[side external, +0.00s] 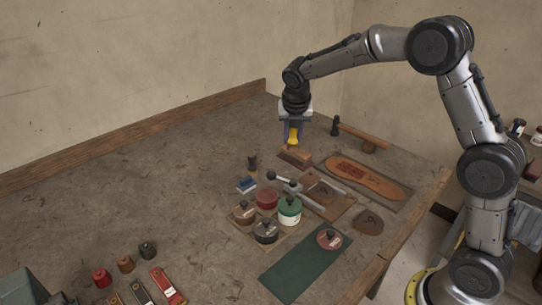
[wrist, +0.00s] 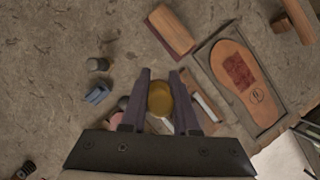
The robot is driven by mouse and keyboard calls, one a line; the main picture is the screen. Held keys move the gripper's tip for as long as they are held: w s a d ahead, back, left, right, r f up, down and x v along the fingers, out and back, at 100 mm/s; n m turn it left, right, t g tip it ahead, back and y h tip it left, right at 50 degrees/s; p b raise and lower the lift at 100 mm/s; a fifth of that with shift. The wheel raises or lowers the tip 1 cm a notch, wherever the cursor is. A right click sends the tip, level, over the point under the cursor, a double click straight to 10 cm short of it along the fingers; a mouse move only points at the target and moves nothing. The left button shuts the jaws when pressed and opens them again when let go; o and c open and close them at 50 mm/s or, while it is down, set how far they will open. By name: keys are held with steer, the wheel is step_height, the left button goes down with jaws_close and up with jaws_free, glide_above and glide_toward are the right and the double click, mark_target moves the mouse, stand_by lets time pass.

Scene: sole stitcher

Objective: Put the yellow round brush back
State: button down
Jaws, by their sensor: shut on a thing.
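My gripper (side external: 293,126) is shut on the yellow round brush (side external: 293,138) and holds it above the bench, near the brown block brush. In the wrist view the round yellow top of the brush (wrist: 160,98) shows between the two dark fingers of my gripper (wrist: 160,82). Its underside is hidden there. In the side view the brush hangs just behind and above the brown block brush (side external: 296,157), which lies on the bench. I cannot tell which spot on the bench belongs to the yellow brush.
Several round tins stand on a board, including a red one (side external: 267,198) and a green-white one (side external: 289,210). A sole (side external: 368,179) lies in a tray to the right. The bench's left side is mostly clear.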

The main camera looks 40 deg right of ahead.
steer(key=w+f, duration=0.2)
steer(key=w, duration=0.1)
steer(key=w+d+f, duration=0.1)
steer(key=w+f, duration=0.4)
steer(key=w, duration=0.1)
steer(key=shift+w+d+f, duration=0.2)
steer(key=shift+w+d, duration=0.05)
steer(key=shift+d, duration=0.05)
steer(key=shift+w+d+f, duration=0.1)
steer(key=shift+w+f, duration=0.35)
steer(key=shift+f, duration=1.55)
steer(key=shift+f, duration=0.15)
steer(key=c, duration=0.7)
jaws_free()
steer(key=shift+o, duration=0.2)
